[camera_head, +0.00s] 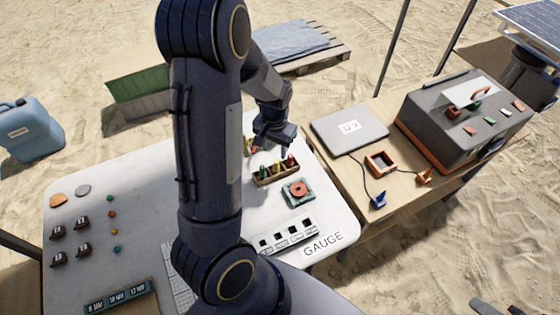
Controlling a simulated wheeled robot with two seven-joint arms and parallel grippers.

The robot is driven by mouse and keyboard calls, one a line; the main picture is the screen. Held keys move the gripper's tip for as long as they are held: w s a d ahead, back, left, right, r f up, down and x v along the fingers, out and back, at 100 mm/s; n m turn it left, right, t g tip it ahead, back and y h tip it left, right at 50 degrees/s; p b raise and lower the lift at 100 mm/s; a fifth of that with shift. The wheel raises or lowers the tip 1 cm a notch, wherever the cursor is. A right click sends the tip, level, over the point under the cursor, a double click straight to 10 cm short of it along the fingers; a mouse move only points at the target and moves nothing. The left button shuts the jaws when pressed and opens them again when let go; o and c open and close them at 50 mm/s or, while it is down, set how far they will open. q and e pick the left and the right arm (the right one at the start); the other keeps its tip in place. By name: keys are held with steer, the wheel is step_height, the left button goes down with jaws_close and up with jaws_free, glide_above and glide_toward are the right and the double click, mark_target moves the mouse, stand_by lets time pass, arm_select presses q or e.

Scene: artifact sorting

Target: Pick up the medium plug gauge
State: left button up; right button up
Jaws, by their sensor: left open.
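A small brown wooden rack (275,178) stands on the white table. Upright plug gauges with green, yellow and red parts stand in it, the red one (290,161) at its right end. Their sizes are too small to compare, so I cannot tell which is the medium one. My left gripper (270,149) is open, pointing down just above and behind the rack, and looks empty. Its fingers are small and dark in this view. My left arm hides the middle of the table. My right gripper is not in view.
Dark red tagged pieces and small coloured balls lie at the left. A wooden bench with a grey case (465,120) adjoins the table's right side.

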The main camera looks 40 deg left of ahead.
mark_target(276, 161)
arm_select(q)
step_height(276, 161, down, 7)
steer(key=shift+d+f+p, duration=0.1)
steer(key=shift+p, duration=0.35)
jaws_close()
